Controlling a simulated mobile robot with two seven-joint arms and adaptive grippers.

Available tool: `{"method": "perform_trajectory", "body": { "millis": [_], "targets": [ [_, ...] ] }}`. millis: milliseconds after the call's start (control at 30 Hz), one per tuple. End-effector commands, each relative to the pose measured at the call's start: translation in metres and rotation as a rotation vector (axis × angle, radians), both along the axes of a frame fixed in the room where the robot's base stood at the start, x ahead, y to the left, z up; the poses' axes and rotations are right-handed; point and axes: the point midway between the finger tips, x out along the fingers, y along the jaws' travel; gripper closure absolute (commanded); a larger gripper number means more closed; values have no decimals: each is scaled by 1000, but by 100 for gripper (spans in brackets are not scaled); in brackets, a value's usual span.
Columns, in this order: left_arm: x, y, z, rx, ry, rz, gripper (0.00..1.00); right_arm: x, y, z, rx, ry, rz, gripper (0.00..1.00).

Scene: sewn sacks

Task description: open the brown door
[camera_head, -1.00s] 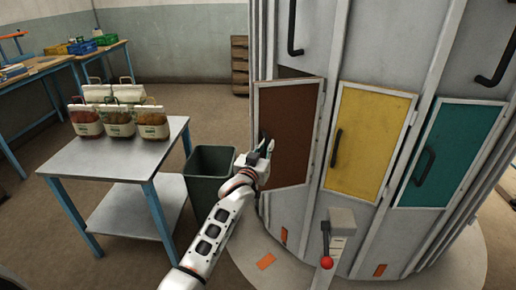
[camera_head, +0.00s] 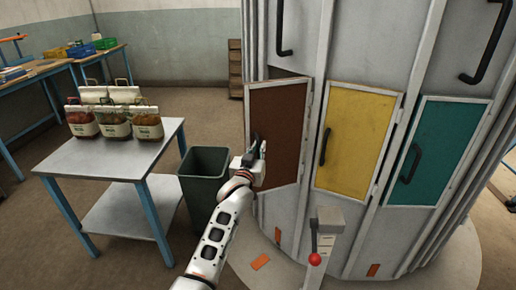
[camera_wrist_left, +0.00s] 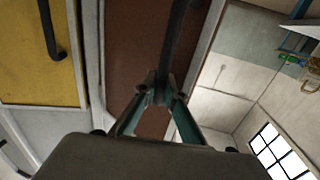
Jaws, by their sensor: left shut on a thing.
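The brown door (camera_head: 287,125) is in the grey cabinet, left of the yellow door. It stands slightly ajar, with a dark gap above its top edge and its left edge out from the cabinet. My left gripper (camera_head: 257,150) is at the door's left side, shut on its dark handle (camera_wrist_left: 180,35). In the left wrist view, the gripper's fingertips (camera_wrist_left: 160,92) meet at the handle, with the brown panel (camera_wrist_left: 134,50) behind. The handle is partly hidden by the fingers in the head view. My right gripper is not in view.
A yellow door (camera_head: 357,135) and a teal door (camera_head: 437,150) are to the right. A lever with a red knob (camera_head: 315,258) stands in front. A dark green bin (camera_head: 205,185) is close left of my arm. A table (camera_head: 95,160) with several filled sacks is farther left.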

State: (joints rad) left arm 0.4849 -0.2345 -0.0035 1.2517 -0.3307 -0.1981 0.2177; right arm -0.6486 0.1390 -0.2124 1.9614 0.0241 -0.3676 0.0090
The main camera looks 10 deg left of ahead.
Motion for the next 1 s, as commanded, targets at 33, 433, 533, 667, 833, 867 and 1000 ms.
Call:
{"method": "perform_trajectory", "body": {
  "millis": [33, 433, 533, 667, 833, 867, 1000],
  "targets": [
    [0, -1, 1, 0, -2, -1, 100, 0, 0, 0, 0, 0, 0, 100],
    [0, 0, 1, 0, -1, -1, 73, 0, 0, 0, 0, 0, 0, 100],
    [0, 0, 0, 0, -1, 0, 73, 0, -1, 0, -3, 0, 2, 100],
    [-4, 0, 0, 0, -1, 0, 73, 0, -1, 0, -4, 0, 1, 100],
    [-22, 2, -1, 1, 0, 1, 73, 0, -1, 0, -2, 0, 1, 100],
    [-27, 2, -1, 0, 0, 0, 73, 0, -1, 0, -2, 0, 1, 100],
    [-52, 3, -1, 1, 0, 0, 73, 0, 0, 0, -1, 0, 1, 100]
  ]
}}
